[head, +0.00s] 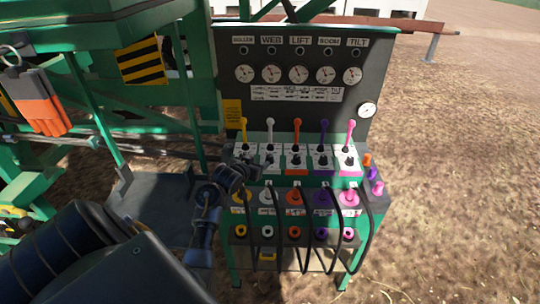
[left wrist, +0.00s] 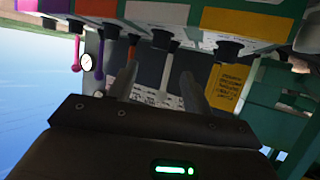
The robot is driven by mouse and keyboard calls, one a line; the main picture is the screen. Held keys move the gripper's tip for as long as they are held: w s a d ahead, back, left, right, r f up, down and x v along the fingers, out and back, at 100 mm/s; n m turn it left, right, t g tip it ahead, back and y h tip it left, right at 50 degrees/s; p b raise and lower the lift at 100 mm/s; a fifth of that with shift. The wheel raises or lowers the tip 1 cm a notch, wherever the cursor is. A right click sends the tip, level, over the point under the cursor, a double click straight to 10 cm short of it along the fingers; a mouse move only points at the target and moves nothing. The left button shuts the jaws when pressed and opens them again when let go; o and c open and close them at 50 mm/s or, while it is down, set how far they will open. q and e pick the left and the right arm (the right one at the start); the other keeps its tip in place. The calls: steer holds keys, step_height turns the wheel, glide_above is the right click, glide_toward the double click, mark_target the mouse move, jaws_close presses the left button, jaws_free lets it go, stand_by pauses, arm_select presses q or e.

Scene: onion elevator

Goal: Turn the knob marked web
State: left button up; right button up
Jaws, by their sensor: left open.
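The control panel (head: 318,110) carries the labels ROLLER, WEB, LIFT, BOOM and TILT. Below, the WEB column has a white lever (head: 270,133) and a pale round knob (head: 268,198) on the lower front face. My left gripper (head: 247,163) is open at the left of the console, near the bases of the yellow and white levers and above the pale knob. In the left wrist view, upside down, the open fingers (left wrist: 158,80) point at the panel, with the white lever (left wrist: 166,75) between them in the picture. I cannot tell contact. My right gripper is not in view.
A yellow lever (head: 244,131) stands left of the white one, an orange lever (head: 297,132) right of it. Black hoses (head: 335,235) hang in front of the console. Orange gloves (head: 40,100) hang at left. Open dirt ground lies to the right.

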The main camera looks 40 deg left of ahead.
mark_target(270, 156)
arm_select(q)
steer(key=p+x, duration=0.1)
steer(key=x, duration=0.8)
steer(key=shift+w+f, duration=0.1)
steer(key=shift+w, duration=0.15)
steer(key=shift+w+a+f, duration=0.15)
steer(key=shift+w+f, duration=0.15)
steer(key=shift+w, duration=0.35)
steer(key=c, duration=0.9)
steer(key=shift+c, duration=0.4)
